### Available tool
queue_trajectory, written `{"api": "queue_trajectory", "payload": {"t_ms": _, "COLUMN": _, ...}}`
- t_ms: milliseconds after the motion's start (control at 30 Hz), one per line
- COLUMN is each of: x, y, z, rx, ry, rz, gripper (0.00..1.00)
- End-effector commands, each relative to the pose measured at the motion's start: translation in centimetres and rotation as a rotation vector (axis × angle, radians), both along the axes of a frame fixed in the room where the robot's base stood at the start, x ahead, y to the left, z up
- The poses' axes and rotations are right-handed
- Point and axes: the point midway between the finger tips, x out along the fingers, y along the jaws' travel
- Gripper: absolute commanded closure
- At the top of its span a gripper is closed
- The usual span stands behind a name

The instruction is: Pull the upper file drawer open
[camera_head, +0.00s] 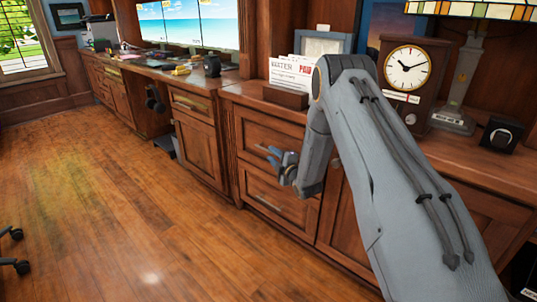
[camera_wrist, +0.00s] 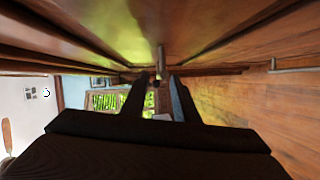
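The upper file drawer (camera_head: 250,136) is a brown wood panel in the cabinet below the countertop, and it looks shut. My gripper (camera_head: 272,157) is in front of it, with its two blue-grey fingers apart. In the wrist view, my gripper (camera_wrist: 160,82) is open, and a metal handle (camera_wrist: 160,57) shows in line with the gap between the fingertips. I cannot tell whether the fingers touch it or how far they reach around it. The upper handle is mostly hidden by the gripper in the head view.
The lower drawer (camera_head: 285,195) has a metal handle (camera_head: 268,203) and looks shut. The countertop (camera_head: 245,93) holds a letter box (camera_head: 287,95) and a clock (camera_head: 408,75). The wood floor (camera_head: 140,215) is clear in front, with chair casters (camera_head: 15,250) at the left edge.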

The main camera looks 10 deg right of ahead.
Motion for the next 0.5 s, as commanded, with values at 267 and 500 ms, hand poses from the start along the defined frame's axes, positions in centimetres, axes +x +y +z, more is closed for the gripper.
{"api": "queue_trajectory", "payload": {"t_ms": 267, "x": 3.5, "y": 0.9, "z": -0.4, "rx": 0.001, "ry": 0.0, "rz": 0.0, "gripper": 0.73}}
{"api": "queue_trajectory", "payload": {"t_ms": 500, "x": 4.2, "y": 1.1, "z": -0.4, "rx": 0.001, "ry": 0.003, "rz": -0.001, "gripper": 0.73}}
